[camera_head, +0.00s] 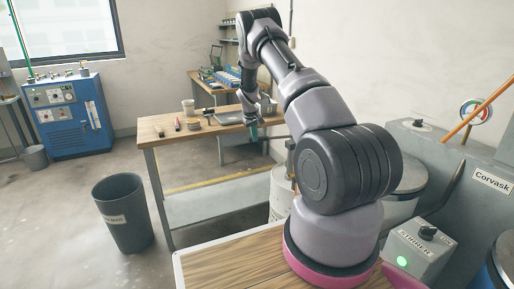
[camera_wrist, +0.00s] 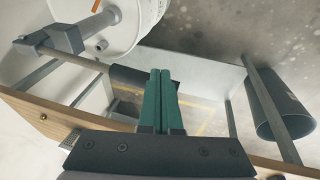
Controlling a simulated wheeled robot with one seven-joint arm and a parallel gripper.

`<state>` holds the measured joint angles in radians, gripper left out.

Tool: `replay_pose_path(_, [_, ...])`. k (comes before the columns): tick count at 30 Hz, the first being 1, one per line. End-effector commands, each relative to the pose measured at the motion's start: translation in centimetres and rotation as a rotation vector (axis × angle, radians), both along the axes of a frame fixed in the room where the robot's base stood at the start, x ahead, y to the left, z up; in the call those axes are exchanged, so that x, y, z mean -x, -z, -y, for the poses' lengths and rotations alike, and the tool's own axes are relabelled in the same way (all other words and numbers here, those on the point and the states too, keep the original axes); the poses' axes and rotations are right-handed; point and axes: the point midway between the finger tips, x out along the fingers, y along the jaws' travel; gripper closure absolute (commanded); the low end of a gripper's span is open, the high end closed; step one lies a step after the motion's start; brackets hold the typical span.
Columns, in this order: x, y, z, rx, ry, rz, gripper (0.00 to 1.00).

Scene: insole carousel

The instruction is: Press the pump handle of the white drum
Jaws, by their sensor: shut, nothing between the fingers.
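The white drum (camera_head: 282,195) stands behind my arm in the camera_head view and is mostly hidden by it. In the camera_wrist view the white drum (camera_wrist: 135,22) is at the top left. A grey pump head (camera_wrist: 62,38) is beside it, with a rod running to a dark handle grip (camera_wrist: 128,76). My gripper (camera_head: 254,137) hangs near the wooden table's right end, left of the drum. Its green fingers (camera_wrist: 160,74) are shut together and empty. They overlap the grip's right end in the camera_wrist view; I cannot tell whether they touch it.
The wooden table (camera_head: 165,124) bears a cup and small items. A dark bin (camera_head: 122,215) stands on the floor at left. A blue machine (camera_head: 70,118) is at the back left. A grey stirrer box (camera_head: 420,250) is right of my arm. The floor between bin and machine is clear.

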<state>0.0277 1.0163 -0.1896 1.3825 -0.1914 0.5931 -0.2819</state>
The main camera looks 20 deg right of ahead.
Motion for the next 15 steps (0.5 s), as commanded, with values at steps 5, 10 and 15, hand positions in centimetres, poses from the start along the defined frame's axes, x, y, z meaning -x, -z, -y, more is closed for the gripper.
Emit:
replay_pose_path(5, [0.5, -2.7, -0.8, 0.000, 0.001, 0.001, 1.00])
replay_pose_path(10, [0.8, -3.6, -1.0, 0.000, 0.001, 0.000, 1.00])
replay_pose_path(15, [0.8, -3.8, -1.0, 0.000, 0.001, 0.000, 1.00])
